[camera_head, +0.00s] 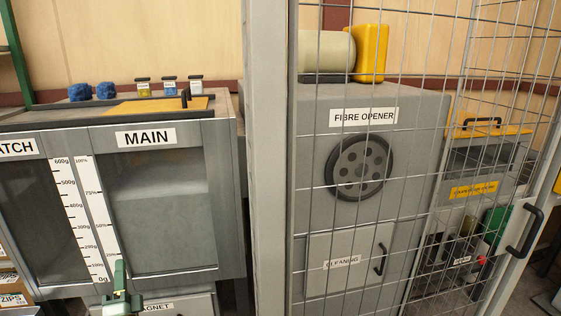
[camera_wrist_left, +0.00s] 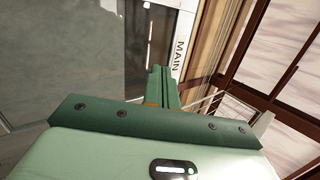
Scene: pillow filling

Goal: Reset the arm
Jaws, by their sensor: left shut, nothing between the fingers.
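My left gripper (camera_head: 121,277) shows at the bottom left of the head view, in front of the lower edge of the MAIN hopper (camera_head: 165,215). Its green fingers are together with nothing between them. In the left wrist view the shut fingers (camera_wrist_left: 162,88) stand upright, with the MAIN label (camera_wrist_left: 180,58) just behind and to the right. I cannot tell whether the fingers touch the hopper. Most of my left arm is out of the head view. My right gripper is not in view.
A grey post (camera_head: 266,150) and a wire mesh door with a black handle (camera_head: 523,230) stand right of the hopper. Behind the mesh is the FIBRE OPENER machine (camera_head: 415,130). Blue tufts (camera_head: 80,92) and small jars (camera_head: 168,85) sit on the hopper top. ZIPS boxes (camera_head: 14,297) are at lower left.

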